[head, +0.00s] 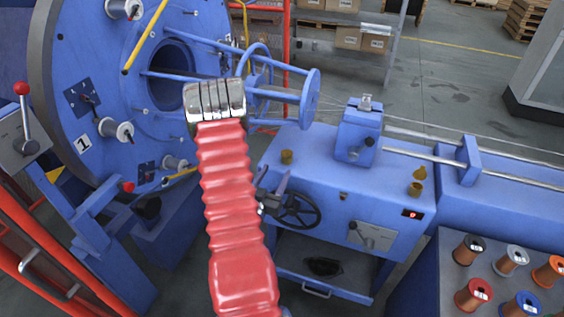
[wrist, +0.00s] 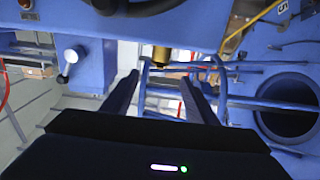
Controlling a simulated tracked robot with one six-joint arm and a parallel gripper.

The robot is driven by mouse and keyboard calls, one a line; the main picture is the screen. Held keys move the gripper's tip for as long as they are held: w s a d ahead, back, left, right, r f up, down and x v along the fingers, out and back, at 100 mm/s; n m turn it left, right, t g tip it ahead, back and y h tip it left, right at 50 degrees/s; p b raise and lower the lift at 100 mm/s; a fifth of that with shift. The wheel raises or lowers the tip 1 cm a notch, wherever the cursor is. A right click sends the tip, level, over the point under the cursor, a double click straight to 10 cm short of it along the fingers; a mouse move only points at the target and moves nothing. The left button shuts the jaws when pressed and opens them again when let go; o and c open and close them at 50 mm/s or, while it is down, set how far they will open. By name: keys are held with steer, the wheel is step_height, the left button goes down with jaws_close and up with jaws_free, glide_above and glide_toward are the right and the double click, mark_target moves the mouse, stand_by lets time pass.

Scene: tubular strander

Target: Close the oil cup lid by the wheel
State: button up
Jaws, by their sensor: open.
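Two small brass oil cups stand on the blue cabinet. The one nearer the handwheel (head: 297,210) is the left oil cup (head: 287,156), near the cabinet's left end; its lid is too small to make out. The right oil cup (head: 416,188) has a lid (head: 419,173) standing raised. My gripper (head: 275,176) is partly hidden behind my red sleeved arm, just below the left cup and above the wheel. In the wrist view, which looks upside down, my dark fingers (wrist: 158,82) are open and empty. A brass cup (wrist: 161,55) shows between and beyond their tips, apart from them.
The big blue disc (head: 110,80) with its round opening stands left of the cabinet. A blue block with a knob (head: 369,142) rises between the cups. Steel rods (head: 510,160) run to the right. Several spools (head: 474,295) stand at lower right. Red rails (head: 60,270) are at lower left.

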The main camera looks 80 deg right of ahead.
mark_target(286, 154)
steer(key=d, duration=0.7)
steer(key=shift+s+d, duration=0.1)
steer(key=shift+s, duration=0.2)
steer(key=shift+c, duration=0.5)
steer(key=c, duration=1)
